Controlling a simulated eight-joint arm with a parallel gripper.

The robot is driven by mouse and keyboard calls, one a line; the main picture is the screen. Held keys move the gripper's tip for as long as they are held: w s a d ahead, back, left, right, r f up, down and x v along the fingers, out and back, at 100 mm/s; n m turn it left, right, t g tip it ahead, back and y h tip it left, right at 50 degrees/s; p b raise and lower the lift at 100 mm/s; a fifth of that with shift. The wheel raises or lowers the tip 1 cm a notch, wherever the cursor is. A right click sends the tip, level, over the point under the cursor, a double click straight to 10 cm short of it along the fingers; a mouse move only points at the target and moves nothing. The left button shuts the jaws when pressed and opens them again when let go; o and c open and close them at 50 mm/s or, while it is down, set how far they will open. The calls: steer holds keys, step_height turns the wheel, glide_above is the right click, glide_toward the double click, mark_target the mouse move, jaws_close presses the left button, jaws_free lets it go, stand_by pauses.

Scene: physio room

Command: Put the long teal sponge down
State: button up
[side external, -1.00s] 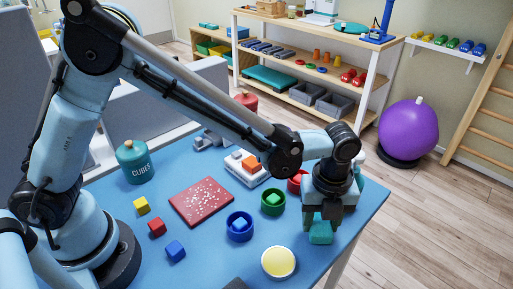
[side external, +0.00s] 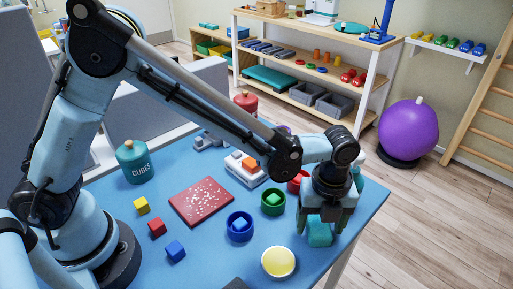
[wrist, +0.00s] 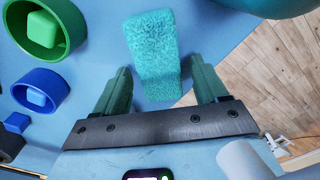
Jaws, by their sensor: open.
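The long teal sponge (side external: 320,232) lies on the blue table near its right edge. In the wrist view the sponge (wrist: 154,50) lies lengthwise, its near end between the two fingers. My gripper (side external: 325,226) is open around it, with a gap on each side; the fingers (wrist: 160,88) appear apart from the sponge. In the side view the fingers and wrist hide part of the sponge.
A green bowl (side external: 264,203) and a blue bowl (side external: 232,228), each with a cube inside, stand left of my gripper. A yellow round lid (side external: 278,257) lies in front. The table edge and open floor (side external: 420,225) are close on the right.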

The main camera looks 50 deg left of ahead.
mark_target(319, 224)
step_height(319, 224, up, 12)
stand_by(0.5)
steer(key=shift+s+r, duration=0.1)
steer(key=s+a+n+t, duration=0.3)
steer(key=a+n, duration=0.9)
steer(key=n, duration=0.1)
steer(key=s+a+n+t, duration=0.4)
steer(key=a+n, duration=0.8)
steer(key=n, duration=0.2)
steer(key=shift+s+r, duration=0.3)
steer(key=shift+r, duration=0.15)
